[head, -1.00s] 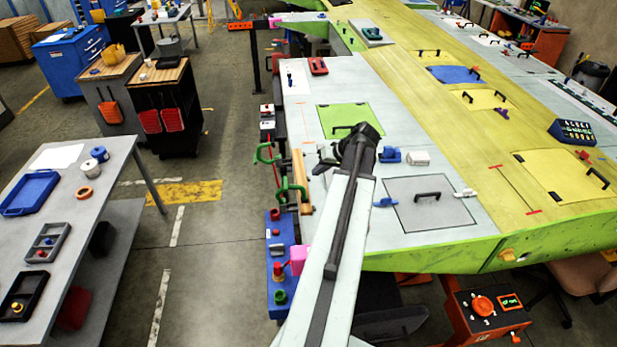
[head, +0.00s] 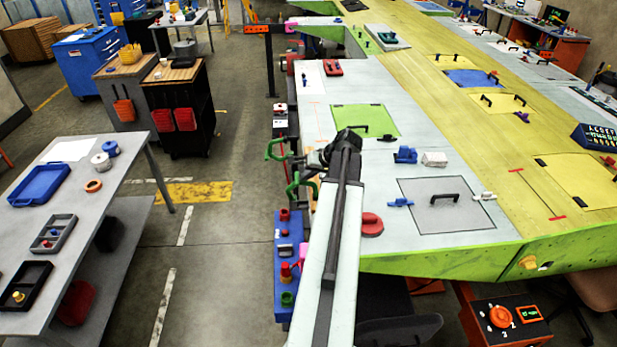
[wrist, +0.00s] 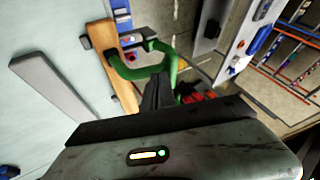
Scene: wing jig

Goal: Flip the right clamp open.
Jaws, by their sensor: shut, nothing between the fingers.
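Two green clamps sit on the left edge of the wing in the head view, a farther one (head: 277,148) and a nearer one (head: 301,184). I cannot tell for sure which is the right clamp. In the wrist view a green clamp handle (wrist: 148,72) curves beside a wooden bar (wrist: 118,65). My gripper (wrist: 158,84) is shut and empty, its dark fingers pointing at that handle and overlapping it in the picture. I cannot tell whether they touch. In the head view my arm's dark wrist is just right of the nearer clamp and hides most of the bar.
A blue panel (head: 287,262) with knobs stands below the clamps. A red object (head: 372,225) lies on the wing right of my arm. A grey hatch (head: 430,212) with a black handle is farther right. A grey bar (wrist: 55,95) lies on the wing.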

